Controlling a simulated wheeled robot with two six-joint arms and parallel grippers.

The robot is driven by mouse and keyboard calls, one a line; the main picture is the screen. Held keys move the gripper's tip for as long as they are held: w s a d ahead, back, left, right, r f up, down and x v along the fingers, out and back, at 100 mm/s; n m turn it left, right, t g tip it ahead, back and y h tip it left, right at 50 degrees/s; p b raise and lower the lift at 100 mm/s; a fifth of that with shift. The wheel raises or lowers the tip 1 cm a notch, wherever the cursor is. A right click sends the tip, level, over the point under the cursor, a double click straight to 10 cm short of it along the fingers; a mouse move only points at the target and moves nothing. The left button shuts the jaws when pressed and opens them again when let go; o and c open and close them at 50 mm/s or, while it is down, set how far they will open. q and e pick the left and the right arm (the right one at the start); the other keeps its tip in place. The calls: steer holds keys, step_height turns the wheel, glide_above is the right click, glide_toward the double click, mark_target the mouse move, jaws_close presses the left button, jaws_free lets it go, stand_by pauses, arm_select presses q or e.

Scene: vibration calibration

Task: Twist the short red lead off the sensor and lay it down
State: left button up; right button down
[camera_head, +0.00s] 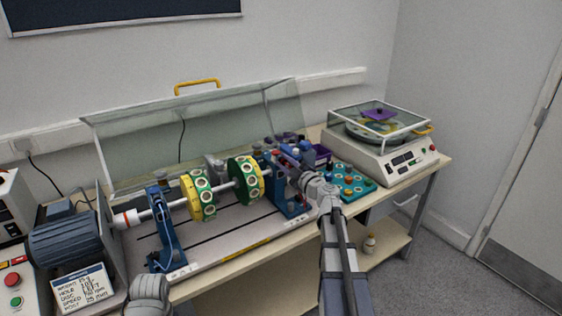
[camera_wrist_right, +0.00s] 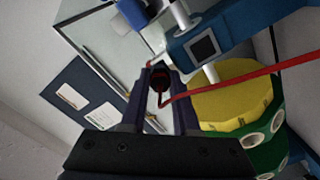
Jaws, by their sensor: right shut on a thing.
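The short red lead (camera_wrist_right: 240,80) shows in the right wrist view. It runs from between my right gripper's fingers to the right edge of the picture. My right gripper (camera_wrist_right: 160,75) is shut on the lead's dark red end (camera_wrist_right: 160,84). In the head view my right gripper (camera_head: 296,172) is at the right-hand blue bearing stand (camera_head: 288,190) of the rotor rig. The sensor cannot be made out behind the fingers, and I cannot tell whether the lead end still touches it.
The shaft carries a yellow disc (camera_head: 202,196) and a green-and-yellow disc (camera_head: 246,180). A clear raised guard (camera_head: 150,130) stands behind. A teal tray (camera_head: 362,185) and a balance machine (camera_head: 384,154) are to the right. A motor (camera_head: 65,243) is at the left.

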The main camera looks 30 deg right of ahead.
mark_target(285, 163)
steer(key=shift+s+d, duration=0.1)
steer(key=shift+s, duration=0.8)
stand_by(1.4)
steer(key=shift+s+d, duration=0.1)
steer(key=shift+s, duration=1.5)
